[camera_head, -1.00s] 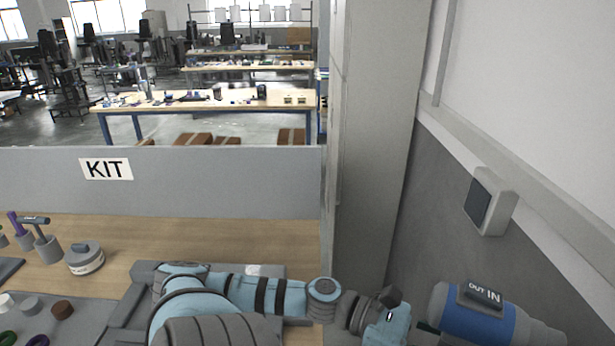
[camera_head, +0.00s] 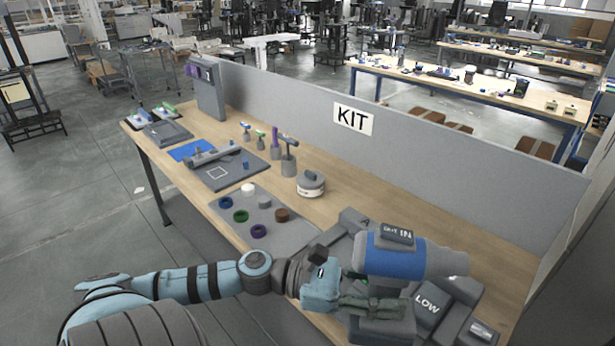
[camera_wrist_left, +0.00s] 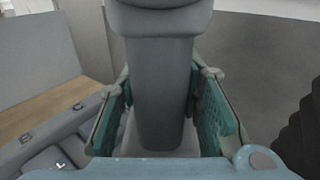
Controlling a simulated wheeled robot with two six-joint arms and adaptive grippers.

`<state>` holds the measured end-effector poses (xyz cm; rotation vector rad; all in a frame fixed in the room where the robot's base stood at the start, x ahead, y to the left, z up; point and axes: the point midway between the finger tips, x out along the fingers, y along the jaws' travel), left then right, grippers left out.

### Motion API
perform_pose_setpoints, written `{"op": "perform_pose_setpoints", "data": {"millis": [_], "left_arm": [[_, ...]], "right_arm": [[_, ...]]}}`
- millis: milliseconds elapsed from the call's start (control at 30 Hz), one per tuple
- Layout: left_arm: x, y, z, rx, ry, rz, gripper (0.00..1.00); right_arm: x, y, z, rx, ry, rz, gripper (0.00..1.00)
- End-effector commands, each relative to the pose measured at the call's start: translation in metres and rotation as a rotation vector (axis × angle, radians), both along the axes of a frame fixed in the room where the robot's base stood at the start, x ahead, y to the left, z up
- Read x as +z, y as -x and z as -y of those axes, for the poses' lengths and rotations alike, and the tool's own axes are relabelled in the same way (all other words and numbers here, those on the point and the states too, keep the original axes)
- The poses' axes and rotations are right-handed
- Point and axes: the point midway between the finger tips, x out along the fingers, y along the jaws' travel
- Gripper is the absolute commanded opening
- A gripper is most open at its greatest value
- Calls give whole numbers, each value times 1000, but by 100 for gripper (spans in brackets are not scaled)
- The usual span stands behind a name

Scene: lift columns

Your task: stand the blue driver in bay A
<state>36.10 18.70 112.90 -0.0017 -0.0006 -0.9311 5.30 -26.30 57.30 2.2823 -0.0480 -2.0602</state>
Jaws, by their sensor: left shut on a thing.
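The blue driver (camera_head: 393,258), grey with a broad blue band, is at the lower right of the head view, body roughly level. My left gripper (camera_head: 372,302) is shut on its grey handle, below the blue band. In the left wrist view the handle (camera_wrist_left: 162,95) stands between the two green-padded fingers (camera_wrist_left: 163,115). A grey block (camera_head: 380,328) shows below the gripper; I cannot tell whether it is the driver's foot. Grey housings with a "LOW" label (camera_head: 428,308) stand just right of it. No letter A is legible, so I cannot tell which is bay A. My right gripper is out of view.
A grey partition with a KIT sign (camera_head: 353,118) runs behind the bench (camera_head: 400,205). A mat with coloured rings (camera_head: 265,226), a round lidded pot (camera_head: 311,184) and tools in holders (camera_head: 288,165) lie to the left. Bare wood is clear at the right-centre.

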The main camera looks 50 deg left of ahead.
Motion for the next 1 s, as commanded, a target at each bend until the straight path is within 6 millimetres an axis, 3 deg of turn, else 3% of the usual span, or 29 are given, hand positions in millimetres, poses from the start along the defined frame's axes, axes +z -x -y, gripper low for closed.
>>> {"op": "perform_pose_setpoints", "data": {"millis": [167, 500, 700, 1000], "left_arm": [[1, -37, -30, 133, 3, 3, 0], [-12, -145, -160, 634, 5, 2, 0], [-31, -181, -216, 861, 7, -1, 0], [-45, -193, -237, 950, 2, 2, 0]], "right_arm": [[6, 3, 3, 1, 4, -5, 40], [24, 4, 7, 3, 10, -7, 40], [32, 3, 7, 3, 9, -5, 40], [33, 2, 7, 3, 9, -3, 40]]}}
